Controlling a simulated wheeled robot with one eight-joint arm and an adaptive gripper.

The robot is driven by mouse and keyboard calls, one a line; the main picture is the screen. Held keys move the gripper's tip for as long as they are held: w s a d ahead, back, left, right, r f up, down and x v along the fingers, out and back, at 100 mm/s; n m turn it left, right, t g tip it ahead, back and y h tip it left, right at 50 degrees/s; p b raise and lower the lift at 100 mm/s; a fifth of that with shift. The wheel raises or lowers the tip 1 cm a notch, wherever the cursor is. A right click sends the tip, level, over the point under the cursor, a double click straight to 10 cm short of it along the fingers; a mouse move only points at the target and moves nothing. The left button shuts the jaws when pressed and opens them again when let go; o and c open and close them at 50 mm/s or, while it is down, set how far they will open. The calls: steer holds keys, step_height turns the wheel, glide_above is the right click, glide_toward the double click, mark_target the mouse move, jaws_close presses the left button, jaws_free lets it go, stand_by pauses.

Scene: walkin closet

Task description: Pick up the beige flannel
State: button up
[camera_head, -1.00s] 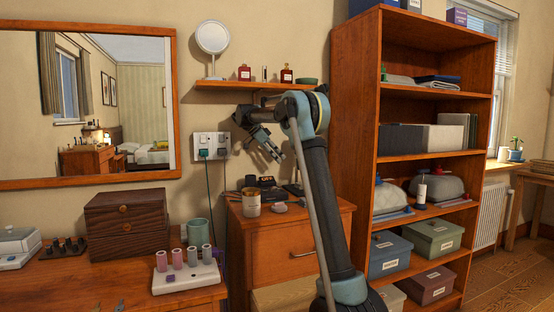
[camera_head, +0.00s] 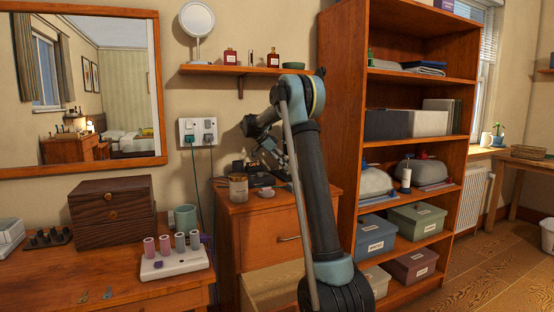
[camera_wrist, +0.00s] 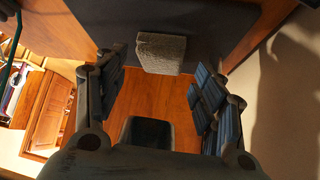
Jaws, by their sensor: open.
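In the wrist view, a folded, rough-textured grey-beige cloth (camera_wrist: 162,53), which looks like the beige flannel, lies on a wooden surface against a dark panel. My gripper (camera_wrist: 160,88) is open, with its fingers on either side of the picture and the cloth beyond them, centred between them. Nothing is held. In the head view my gripper (camera_head: 278,158) is above the wooden cabinet (camera_head: 262,232), partly hidden by my arm. I cannot make out the flannel in the head view.
A jar (camera_head: 238,187) and small dark items stand on the cabinet. A wall shelf (camera_head: 225,70) with bottles hangs above. A tall bookcase (camera_head: 340,100) stands close on the right. A dresser with a dark box (camera_head: 110,217) is on the left.

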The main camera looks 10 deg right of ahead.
mark_target(290, 170)
steer(key=shift+x, duration=1.65)
steer(key=shift+s, duration=0.1)
steer(key=c, duration=0.9)
